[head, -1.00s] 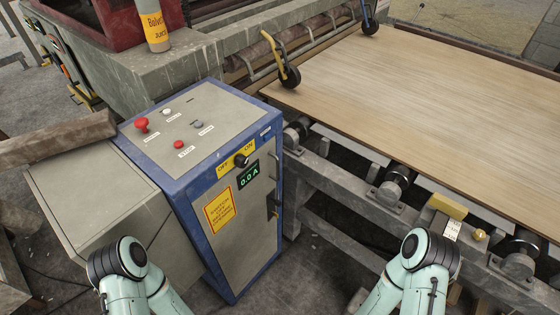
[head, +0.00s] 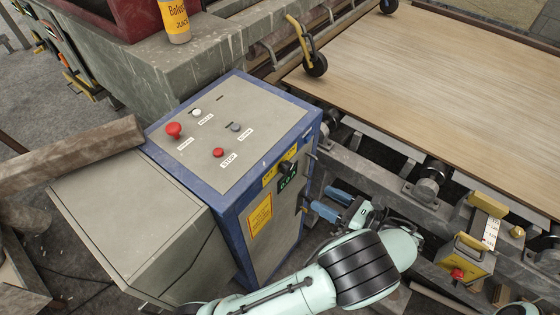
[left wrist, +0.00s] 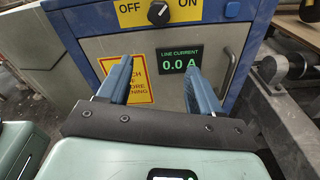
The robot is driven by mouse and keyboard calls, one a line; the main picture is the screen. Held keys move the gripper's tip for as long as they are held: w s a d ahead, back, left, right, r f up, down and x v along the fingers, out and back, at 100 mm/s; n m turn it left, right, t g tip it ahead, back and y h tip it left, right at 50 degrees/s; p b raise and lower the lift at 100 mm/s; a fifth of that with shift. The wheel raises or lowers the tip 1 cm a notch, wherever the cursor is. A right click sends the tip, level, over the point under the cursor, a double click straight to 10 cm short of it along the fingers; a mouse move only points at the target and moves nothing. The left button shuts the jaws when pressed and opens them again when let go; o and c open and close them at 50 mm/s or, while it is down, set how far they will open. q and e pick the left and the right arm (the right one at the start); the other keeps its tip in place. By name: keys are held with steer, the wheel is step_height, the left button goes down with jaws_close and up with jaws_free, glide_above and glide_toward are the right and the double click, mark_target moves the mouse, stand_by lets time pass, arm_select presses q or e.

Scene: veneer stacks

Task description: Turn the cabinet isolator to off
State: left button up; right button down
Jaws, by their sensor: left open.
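The cabinet isolator is a black rotary knob (head: 287,168) at the top of the blue-framed cabinet's (head: 229,226) front. In the left wrist view the knob (left wrist: 158,13) sits at the top edge between the yellow OFF and ON labels. I cannot tell for sure which label it points to. My left gripper (head: 322,199) is in front of the cabinet, to the right of and below the knob in the head view. Its blue fingers (left wrist: 158,66) are apart, with nothing between them, and the knob lies beyond the tips. My right gripper is out of view.
A display (left wrist: 179,64) below the knob reads 0.0 A. A door handle (left wrist: 227,67) stands to its right. The cabinet top bears a red mushroom button (head: 174,130) and other buttons. A roller conveyor with a veneer sheet (head: 440,90) lies to the right, close to my left arm.

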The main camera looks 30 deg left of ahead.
mark_target(290, 169)
arm_select(q)
steer(key=shift+y, duration=0.5)
steer(key=a+r, duration=0.1)
steer(key=a, duration=0.3)
steer(key=a+r, duration=0.1)
steer(key=a, duration=0.3)
steer(key=w+a+r, duration=0.1)
steer(key=a, duration=0.3)
steer(key=shift+r, duration=0.15)
steer(key=c, duration=1.1)
